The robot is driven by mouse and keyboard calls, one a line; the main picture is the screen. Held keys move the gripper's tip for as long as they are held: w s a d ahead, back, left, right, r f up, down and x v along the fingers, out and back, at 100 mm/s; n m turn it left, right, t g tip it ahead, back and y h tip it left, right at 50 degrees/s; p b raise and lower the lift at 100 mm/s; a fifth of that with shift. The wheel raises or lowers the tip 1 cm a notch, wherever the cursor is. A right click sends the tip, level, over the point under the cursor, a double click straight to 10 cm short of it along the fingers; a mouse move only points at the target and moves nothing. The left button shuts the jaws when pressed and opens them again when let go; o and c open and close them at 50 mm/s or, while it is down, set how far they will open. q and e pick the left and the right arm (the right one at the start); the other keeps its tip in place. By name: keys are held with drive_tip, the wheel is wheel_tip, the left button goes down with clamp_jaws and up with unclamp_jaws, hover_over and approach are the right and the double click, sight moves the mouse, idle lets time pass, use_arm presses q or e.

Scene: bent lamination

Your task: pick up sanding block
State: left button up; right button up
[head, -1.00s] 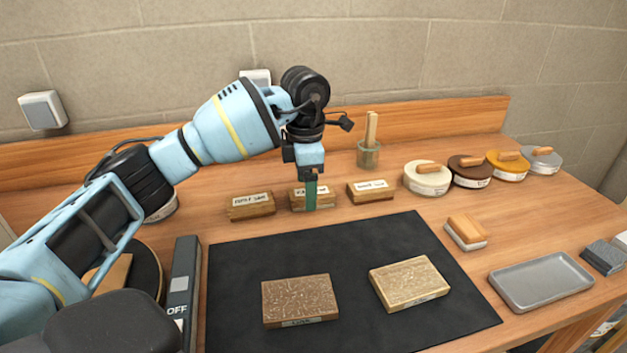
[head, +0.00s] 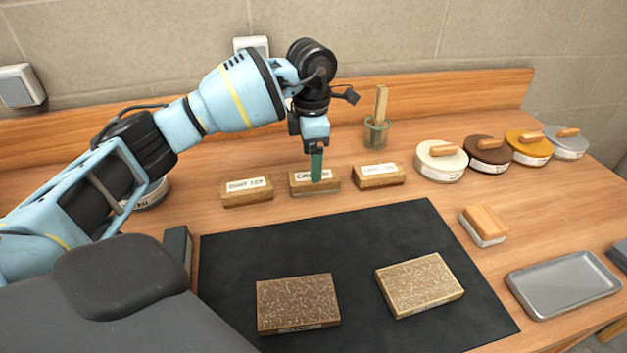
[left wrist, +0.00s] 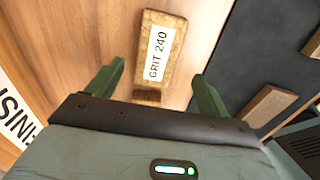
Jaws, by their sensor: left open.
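Three small labelled wooden blocks stand in a row behind the dark mat: a left one (head: 247,191), a middle one (head: 301,187) and a right one (head: 378,178). My left gripper (head: 316,168) points down at the middle block, its green finger overlapping the block and part of its label. In the left wrist view, a block labelled GRIT 240 (left wrist: 160,50) lies ahead of and between the spread fingers of my left gripper (left wrist: 156,88). The fingers are open, with nothing visibly held. My right gripper is out of view.
The dark mat (head: 350,240) carries a brown speckled board (head: 298,302) and a lighter one (head: 420,284). An orange-topped block (head: 484,225), a grey tray (head: 563,283) and several lidded tins stand right. A glass jar (head: 376,132) stands behind the blocks.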

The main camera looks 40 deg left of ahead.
use_arm(q)
drive_tip(key=shift+w+f, duration=0.2)
drive_tip(key=shift+f, duration=1.1)
drive_tip(key=shift+w+f, duration=0.15)
drive_tip(key=shift+f, duration=1.15)
drive_tip(key=shift+c, duration=0.4)
drive_tip(key=c, duration=1)
